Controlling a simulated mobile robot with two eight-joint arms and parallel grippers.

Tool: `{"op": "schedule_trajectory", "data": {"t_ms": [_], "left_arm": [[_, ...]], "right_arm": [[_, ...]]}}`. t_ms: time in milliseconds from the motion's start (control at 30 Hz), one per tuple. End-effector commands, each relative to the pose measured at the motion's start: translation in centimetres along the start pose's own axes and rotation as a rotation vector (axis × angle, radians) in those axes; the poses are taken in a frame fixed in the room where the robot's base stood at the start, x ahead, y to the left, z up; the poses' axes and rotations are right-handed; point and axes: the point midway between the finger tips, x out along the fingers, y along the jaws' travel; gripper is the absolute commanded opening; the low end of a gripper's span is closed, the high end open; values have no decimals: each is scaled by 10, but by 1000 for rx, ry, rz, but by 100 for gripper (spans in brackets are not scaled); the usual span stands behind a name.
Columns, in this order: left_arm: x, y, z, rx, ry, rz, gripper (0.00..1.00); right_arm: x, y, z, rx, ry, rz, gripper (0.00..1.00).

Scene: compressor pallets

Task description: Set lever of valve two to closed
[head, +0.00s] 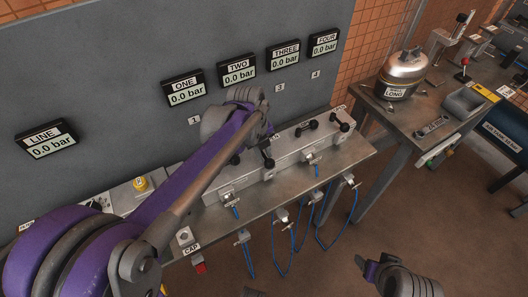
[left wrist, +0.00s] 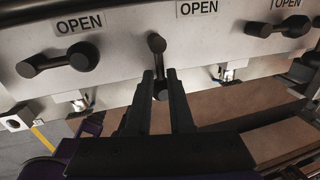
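Valve two's dark lever (left wrist: 157,44) stands near upright on the pale valve block, in the middle of the left wrist view. My left gripper (left wrist: 161,76) reaches the block from below. Its two black fingers stand apart, one on each side of the lever's lower part, with little space beside it. I cannot tell whether they press on it. In the head view my left gripper (head: 266,150) is at the valve block (head: 285,153), and my arm hides part of it. My right gripper (head: 372,266) is low at the right, away from the block; its finger opening is unclear.
Neighbouring levers lie roughly level to the left (left wrist: 60,62) and right (left wrist: 278,28), close to my left fingers. Blue hoses (head: 276,245) hang below the bench front. A second table (head: 402,117) with a metal tank (head: 403,72) stands at the right. Gauges read 0.0 bar.

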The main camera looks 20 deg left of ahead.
Motion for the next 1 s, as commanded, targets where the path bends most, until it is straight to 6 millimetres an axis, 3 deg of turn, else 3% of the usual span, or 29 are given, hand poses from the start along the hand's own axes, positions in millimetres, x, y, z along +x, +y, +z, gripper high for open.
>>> {"op": "schedule_trajectory", "data": {"t_ms": [33,100,467,1000], "left_arm": [[0,0,0,0,0,0,31],[0,0,0,-1,0,0,44],[-4,0,0,-1,0,-1,44],[-96,0,0,-1,0,-1,44]], "right_arm": [[0,0,0,0,0,0,71],[0,0,0,0,0,0,71],[0,0,0,0,0,0,71],[-8,0,-6,0,5,0,71]]}}
